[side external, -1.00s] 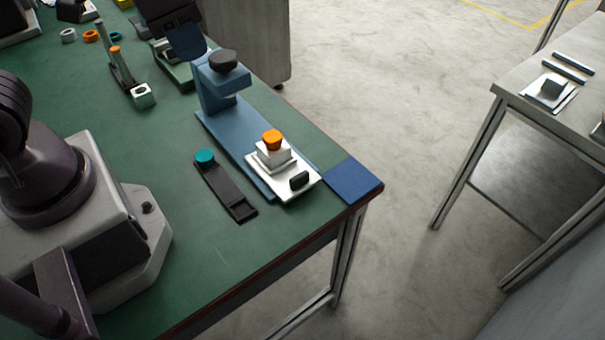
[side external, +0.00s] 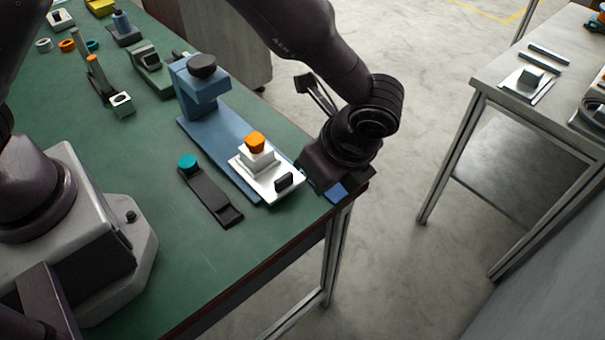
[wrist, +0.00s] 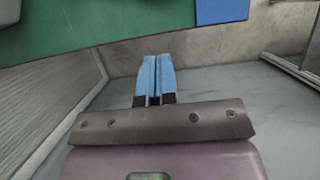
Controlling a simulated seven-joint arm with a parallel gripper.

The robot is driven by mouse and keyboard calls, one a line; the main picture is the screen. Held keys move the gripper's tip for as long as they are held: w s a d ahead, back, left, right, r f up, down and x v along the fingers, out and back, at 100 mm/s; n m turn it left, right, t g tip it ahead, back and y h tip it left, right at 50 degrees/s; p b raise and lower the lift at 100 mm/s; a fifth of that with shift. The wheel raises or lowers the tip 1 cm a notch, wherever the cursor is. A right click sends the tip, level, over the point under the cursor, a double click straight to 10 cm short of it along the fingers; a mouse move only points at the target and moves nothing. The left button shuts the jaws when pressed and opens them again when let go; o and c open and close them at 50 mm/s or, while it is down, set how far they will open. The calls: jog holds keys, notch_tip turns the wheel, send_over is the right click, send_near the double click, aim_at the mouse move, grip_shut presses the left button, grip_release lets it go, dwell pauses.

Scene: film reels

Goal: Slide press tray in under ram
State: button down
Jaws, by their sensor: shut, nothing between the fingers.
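The white press tray (side external: 258,187) lies at the front end of the blue press base (side external: 218,148), out in front of the ram. It carries a white stepped block (side external: 257,160) topped by an orange piece (side external: 256,141), and has a black upright handle (side external: 284,181) at its near end. The blue press (side external: 193,93) with a black knob (side external: 202,66) stands behind. My gripper is at the table's right edge, just right of the tray and apart from its handle; its fingertips are hidden there. In the wrist view my gripper's blue fingers (wrist: 157,60) are shut and empty.
A blue pad (side external: 337,191) lies at the table corner, partly covered by my gripper; it also shows in the wrist view (wrist: 222,10). A dark strip with a teal knob (side external: 188,162) lies left of the tray. The green tabletop in front is clear.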

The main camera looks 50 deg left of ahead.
aim_at(248, 138)
jog(key=x, duration=1)
jog(key=shift+a+r, duration=0.1)
jog(key=shift+a, duration=0.1)
jog(key=shift+a+r, duration=0.15)
jog(key=shift+a, duration=1.65)
jog(key=a, duration=1.2)
jog(key=shift+a, duration=0.3)
jog(key=shift+d, duration=0.1)
